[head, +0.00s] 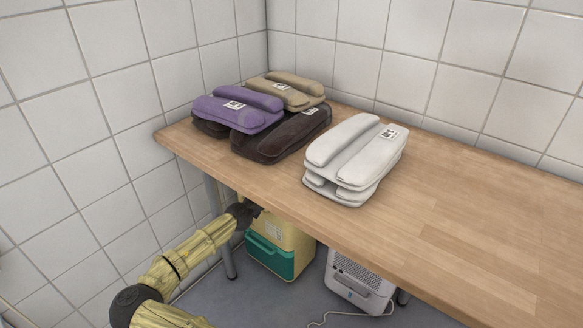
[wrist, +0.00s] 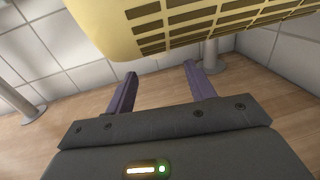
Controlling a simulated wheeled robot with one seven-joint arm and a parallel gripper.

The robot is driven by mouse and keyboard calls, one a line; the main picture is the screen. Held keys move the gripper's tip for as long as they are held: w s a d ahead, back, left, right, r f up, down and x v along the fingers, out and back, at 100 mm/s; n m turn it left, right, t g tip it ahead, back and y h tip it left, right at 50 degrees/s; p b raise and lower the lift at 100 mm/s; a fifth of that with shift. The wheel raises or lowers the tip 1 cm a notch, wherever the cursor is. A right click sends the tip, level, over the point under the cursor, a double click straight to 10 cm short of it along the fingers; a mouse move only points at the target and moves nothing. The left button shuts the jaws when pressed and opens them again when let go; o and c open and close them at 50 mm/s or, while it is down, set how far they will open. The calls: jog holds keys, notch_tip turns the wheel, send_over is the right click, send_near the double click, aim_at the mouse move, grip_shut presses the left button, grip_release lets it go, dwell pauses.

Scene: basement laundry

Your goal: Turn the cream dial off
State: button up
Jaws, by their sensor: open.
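The cream dial cannot be made out in either view. A cream and teal appliance (head: 280,258) stands on the floor under the table, its upper part partly behind my arm's end. In the wrist view, a cream body with dark vent slots (wrist: 175,25) fills the top of the picture. My gripper (head: 252,209) is under the table's front left edge, close to the cream appliance's top. In the wrist view, my gripper (wrist: 159,77) has its two purple fingers spread apart with nothing between them; I cannot tell whether they touch the cream body.
The wooden table (head: 470,215) overhangs my gripper. A metal leg (head: 222,235) stands left of the appliance. A white appliance (head: 358,280) with a cord stands to its right. Purple (head: 235,113), brown (head: 285,140), tan (head: 285,92) and white (head: 350,165) folded stacks lie on the table.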

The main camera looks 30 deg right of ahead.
jog(key=b+x, duration=0.1)
jog(key=x, duration=0.5)
jog(key=shift+w+d, duration=0.1)
jog(key=shift+d, duration=0.1)
jog(key=shift+c, duration=0.3)
jog(key=c, duration=0.9)
jog(key=shift+d+r+n+t+p, duration=0.1)
jog(key=shift+r+n+t+p, duration=0.15)
jog(key=shift+t+p, duration=0.2)
jog(key=n+t+y+p, duration=0.1)
jog(key=p, duration=0.1)
jog(key=n+t+y+p, duration=0.1)
jog(key=shift+s+d+t+p, duration=0.15)
jog(key=shift+s+t+p, duration=0.1)
jog(key=shift+s+p, duration=0.1)
jog(key=shift+f, duration=0.1)
jog(key=shift+w+f+n+y, duration=0.1)
jog(key=shift+f+n+y, duration=0.05)
jog(key=shift+n+y, duration=0.15)
jog(key=o, duration=1)
jog(key=shift+c, duration=0.2)
